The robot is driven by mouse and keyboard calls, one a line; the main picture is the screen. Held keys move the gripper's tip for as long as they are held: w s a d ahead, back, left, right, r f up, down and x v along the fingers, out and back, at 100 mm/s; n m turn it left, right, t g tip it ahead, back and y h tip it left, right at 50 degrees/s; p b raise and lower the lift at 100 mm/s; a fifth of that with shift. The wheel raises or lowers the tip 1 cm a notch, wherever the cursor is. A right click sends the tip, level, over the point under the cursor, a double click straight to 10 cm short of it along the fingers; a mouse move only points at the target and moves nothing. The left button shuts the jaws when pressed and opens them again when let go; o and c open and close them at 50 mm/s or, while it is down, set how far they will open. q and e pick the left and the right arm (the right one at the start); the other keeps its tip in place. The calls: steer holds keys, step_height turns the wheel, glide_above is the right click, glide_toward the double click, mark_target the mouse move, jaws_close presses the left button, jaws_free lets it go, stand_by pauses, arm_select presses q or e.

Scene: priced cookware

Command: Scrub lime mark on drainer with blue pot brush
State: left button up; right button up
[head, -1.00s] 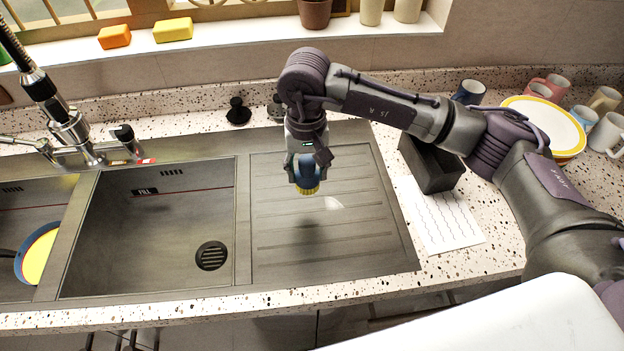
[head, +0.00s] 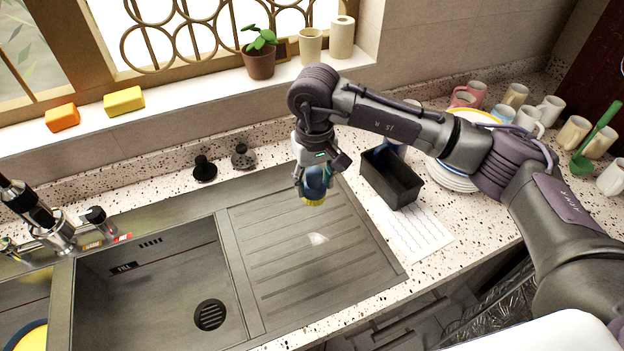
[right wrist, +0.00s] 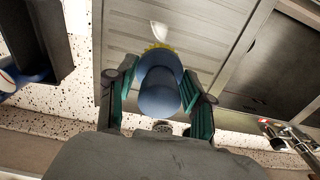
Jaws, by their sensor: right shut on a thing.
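My right gripper (head: 314,190) is shut on the blue pot brush (head: 314,183), which has yellow bristles pointing down. It holds the brush above the upper part of the drainer (head: 270,240). In the right wrist view the brush (right wrist: 160,92) sits between the two fingers. The lime mark (head: 318,238) is a pale patch on the ribbed drainer, below the brush and a little nearer the front. It also shows in the right wrist view (right wrist: 160,32), just beyond the bristles. The brush appears clear of the drainer. My left gripper is not in view.
A dark empty-looking box (head: 392,180) and a white wavy-lined sheet (head: 418,232) lie right of the drainer. Stacked plates (head: 450,178) and several mugs stand farther right. The sink basin (head: 150,285) is at left, with the tap (head: 50,225) behind it.

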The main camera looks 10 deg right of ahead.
steer(key=f, duration=0.3)
steer(key=f+b, duration=0.1)
steer(key=shift+d+f, duration=0.2)
steer(key=shift+d, duration=0.1)
arm_select(q)
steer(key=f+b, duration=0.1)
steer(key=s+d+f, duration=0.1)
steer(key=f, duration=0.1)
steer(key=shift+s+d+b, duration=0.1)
steer(key=shift+b, duration=0.3)
arm_select(e)
step_height(320, 180, down, 6)
steer(key=shift+a+r, duration=0.15)
steer(key=shift+r, duration=0.1)
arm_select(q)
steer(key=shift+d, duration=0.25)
